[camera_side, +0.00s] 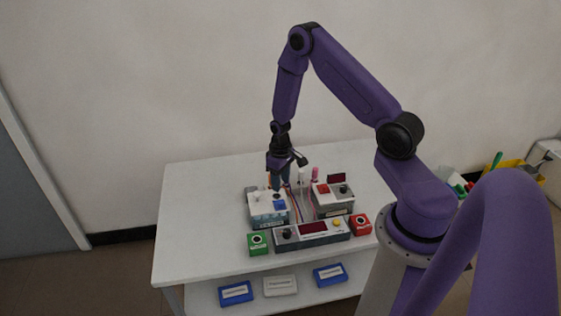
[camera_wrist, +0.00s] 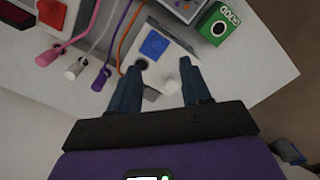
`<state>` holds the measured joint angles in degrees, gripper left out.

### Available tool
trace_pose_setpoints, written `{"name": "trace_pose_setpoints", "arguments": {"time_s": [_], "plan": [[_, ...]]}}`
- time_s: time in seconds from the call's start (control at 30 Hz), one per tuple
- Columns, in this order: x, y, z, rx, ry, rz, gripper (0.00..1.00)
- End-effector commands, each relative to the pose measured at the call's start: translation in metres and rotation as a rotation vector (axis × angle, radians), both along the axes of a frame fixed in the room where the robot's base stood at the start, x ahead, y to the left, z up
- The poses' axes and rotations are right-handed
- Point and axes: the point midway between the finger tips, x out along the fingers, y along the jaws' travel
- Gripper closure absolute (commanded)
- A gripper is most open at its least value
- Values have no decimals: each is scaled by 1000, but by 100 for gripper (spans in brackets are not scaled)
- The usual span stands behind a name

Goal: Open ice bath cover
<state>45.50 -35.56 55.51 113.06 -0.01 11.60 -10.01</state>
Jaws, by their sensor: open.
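A white-topped box (camera_side: 268,209) stands at the left of the group of devices on the table. It has a blue square, a dark round hole and a small pale knob on top. I cannot tell for sure which part is the ice bath cover. My gripper (camera_side: 279,178) points down over this box. In the wrist view my gripper (camera_wrist: 160,78) is open and empty, with its two fingers spread above the box top; contact cannot be told.
A grey console (camera_side: 311,234) stands in front, between a green block (camera_side: 258,243) and a red block (camera_side: 360,224). Another box (camera_side: 332,198) with a red square stands at right. Coloured cables (camera_wrist: 108,45) run beside the white-topped box. The table's left side (camera_side: 195,215) is clear.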

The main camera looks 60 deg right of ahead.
Motion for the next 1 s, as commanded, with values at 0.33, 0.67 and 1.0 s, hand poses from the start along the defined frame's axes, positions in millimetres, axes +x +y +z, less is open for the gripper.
{"name": "trace_pose_setpoints", "arguments": {"time_s": [0.33,0.67,1.0], "plan": [[1,1,55,-1,-3,2,53],[0,1,75,0,2,2,53],[0,2,77,0,1,6,53]]}}
